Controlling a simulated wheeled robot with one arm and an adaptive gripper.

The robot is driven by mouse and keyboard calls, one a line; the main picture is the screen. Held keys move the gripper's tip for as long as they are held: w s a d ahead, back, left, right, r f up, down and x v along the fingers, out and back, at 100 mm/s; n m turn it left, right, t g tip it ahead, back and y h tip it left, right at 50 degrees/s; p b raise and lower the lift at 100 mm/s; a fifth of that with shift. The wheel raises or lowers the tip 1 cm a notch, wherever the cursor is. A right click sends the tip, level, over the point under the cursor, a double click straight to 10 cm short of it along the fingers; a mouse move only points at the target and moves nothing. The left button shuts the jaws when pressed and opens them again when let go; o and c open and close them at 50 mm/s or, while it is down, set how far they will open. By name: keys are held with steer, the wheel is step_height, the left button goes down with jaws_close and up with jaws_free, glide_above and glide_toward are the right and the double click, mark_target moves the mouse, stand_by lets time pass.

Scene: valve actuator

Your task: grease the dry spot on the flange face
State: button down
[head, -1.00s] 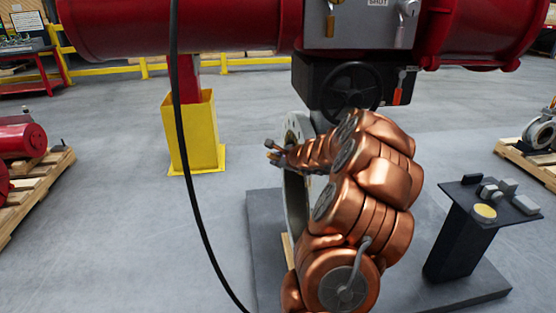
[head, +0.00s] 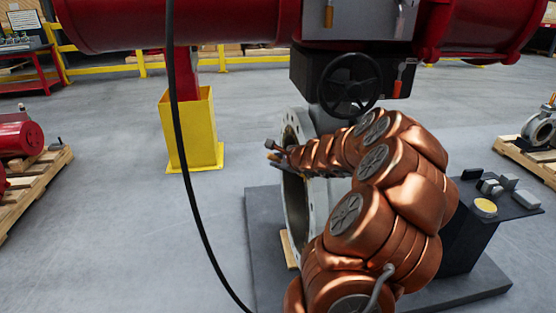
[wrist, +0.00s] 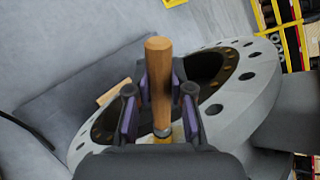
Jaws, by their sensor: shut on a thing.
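The flange (head: 290,200) is a grey ring with bolt holes on the valve body, standing upright in the head view and partly behind my arm. In the wrist view the flange face (wrist: 259,97) runs behind my gripper, with a dark opening and a brown inner band. My gripper (wrist: 160,108) is shut on a wooden-handled tool (wrist: 158,75), with a metal collar near its lower end. The tool's working end is mostly hidden by my gripper. In the head view my gripper (head: 274,150) is at the flange's left side; contact cannot be told. I cannot pick out the dry spot.
A dark stand (head: 512,207) at right holds small grey blocks and a yellow-topped round tin (head: 485,207). A black handwheel (head: 350,90) sits above the flange. A black cable (head: 180,180) hangs at left.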

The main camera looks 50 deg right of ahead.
steer(key=s+a, duration=0.1)
steer(key=s+a+b, duration=0.1)
steer(key=s, duration=0.1)
steer(key=shift+s+a+r, duration=0.1)
steer(key=shift+s+a, duration=0.05)
steer(key=shift+a, duration=0.2)
stand_by(0.4)
steer(key=shift+w+a+b, duration=0.75)
steer(key=shift+w+a, duration=0.15)
steer(key=shift+a, duration=0.3)
steer(key=shift+w+a+b, duration=0.75)
steer(key=shift+w+a, duration=0.15)
steer(key=shift+a, duration=0.25)
steer(key=shift+w+a, duration=0.1)
steer(key=shift+w+a+b, duration=0.45)
steer(key=shift+w+a, duration=0.35)
steer(key=shift+a, duration=0.3)
